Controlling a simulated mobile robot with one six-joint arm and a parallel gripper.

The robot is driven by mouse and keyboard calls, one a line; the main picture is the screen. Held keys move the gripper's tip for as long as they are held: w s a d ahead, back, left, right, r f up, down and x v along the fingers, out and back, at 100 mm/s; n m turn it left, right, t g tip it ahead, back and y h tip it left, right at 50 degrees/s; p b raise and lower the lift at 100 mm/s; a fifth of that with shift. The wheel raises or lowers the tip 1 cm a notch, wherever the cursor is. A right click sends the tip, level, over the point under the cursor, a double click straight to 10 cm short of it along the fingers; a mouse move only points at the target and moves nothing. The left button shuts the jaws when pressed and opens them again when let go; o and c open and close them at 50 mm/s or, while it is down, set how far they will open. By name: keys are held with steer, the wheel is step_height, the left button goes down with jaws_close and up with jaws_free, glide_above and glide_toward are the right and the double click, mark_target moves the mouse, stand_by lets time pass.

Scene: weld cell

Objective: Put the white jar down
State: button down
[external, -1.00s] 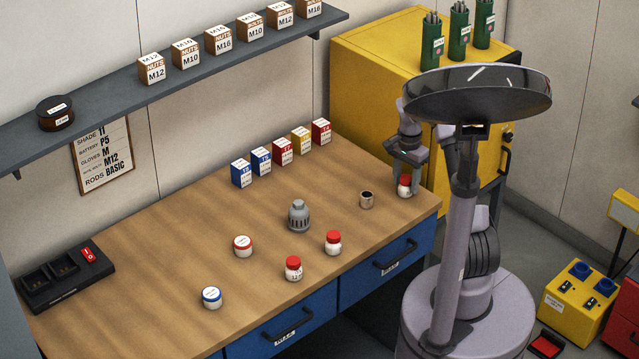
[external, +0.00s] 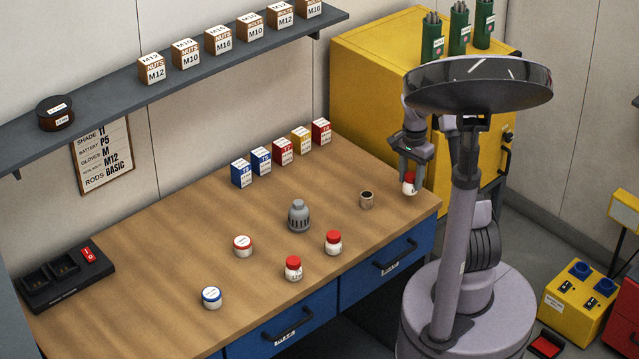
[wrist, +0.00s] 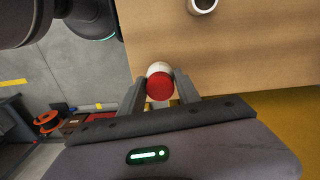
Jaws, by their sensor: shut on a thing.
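My gripper (external: 410,180) is shut on a white jar with a red lid (external: 408,188) at the right end of the workbench (external: 190,220). The jar looks slightly above the bench top, near its right edge; the exact gap is hard to tell. In the wrist view, the jar (wrist: 160,82) sits between the two fingers of my gripper (wrist: 160,88), its red lid facing the camera. Similar white jars with red lids stand on the bench front, one left (external: 293,269) and one right (external: 333,243).
Several small boxes (external: 282,152) line the back. Bare bench lies between cup and boxes.

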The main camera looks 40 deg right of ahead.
steer(key=s+a+r+p, duration=0.1)
steer(key=s+a, duration=0.5)
steer(key=s, duration=0.5)
steer(key=w+a+m+p, duration=0.1)
steer(key=w+a+p, duration=0.3)
steer(key=w+a, duration=1.45)
steer(key=w, duration=1)
steer(key=w+f, duration=0.1)
steer(key=w, duration=0.4)
steer(key=shift+w+d+f+b, duration=0.1)
steer(key=shift+w+d+b, duration=0.05)
steer(key=shift+w+b, duration=0.2)
steer(key=shift+f+b, duration=0.65)
steer(key=shift+f, duration=1.25)
steer(key=c, duration=0.9)
jaws_free()
steer(key=shift+o, duration=0.2)
